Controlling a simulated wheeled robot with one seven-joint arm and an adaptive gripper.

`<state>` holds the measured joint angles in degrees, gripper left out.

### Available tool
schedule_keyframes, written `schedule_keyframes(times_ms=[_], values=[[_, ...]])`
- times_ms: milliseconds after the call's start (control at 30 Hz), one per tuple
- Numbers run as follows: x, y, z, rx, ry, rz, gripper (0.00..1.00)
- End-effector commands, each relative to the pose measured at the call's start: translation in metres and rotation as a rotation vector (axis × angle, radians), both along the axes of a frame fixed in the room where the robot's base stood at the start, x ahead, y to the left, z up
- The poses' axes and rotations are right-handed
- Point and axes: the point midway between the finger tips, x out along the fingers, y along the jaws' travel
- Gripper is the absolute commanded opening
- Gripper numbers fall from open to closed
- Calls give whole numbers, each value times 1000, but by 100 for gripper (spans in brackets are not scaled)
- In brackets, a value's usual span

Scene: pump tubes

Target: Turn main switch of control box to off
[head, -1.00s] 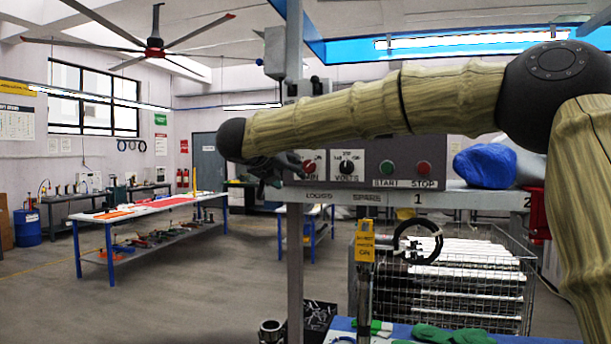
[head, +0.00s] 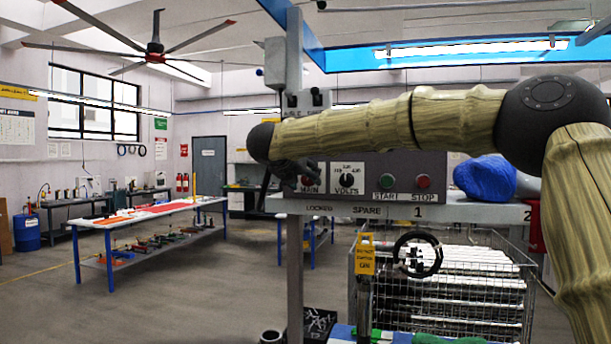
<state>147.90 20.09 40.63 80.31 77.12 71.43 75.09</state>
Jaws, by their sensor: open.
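The grey control box (head: 370,166) sits on a shelf in the middle of the head view. Its red main switch (head: 308,181), above the label MAIN, is at the left end of the panel and partly hidden by my gripper. Which way the switch points cannot be made out. My gripper (head: 292,176) is dark, open and empty, in front of the box's left end. Whether the fingers touch the switch cannot be told.
The panel also has a VOLTS dial (head: 347,180), a green START button (head: 387,181) and a red STOP button (head: 423,181). A grey post (head: 295,250) stands at the left. A blue bundle (head: 484,179) lies to the right. A wire basket (head: 445,290) is below.

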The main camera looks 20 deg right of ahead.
Motion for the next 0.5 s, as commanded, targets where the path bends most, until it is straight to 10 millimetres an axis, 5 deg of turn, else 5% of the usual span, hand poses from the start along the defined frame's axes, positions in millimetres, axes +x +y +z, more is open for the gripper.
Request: schedule_keyframes(times_ms=[467,500], values=[[8,-7,-5,0,0,-1,53],[8,-7,-5,0,0,-1,46]])
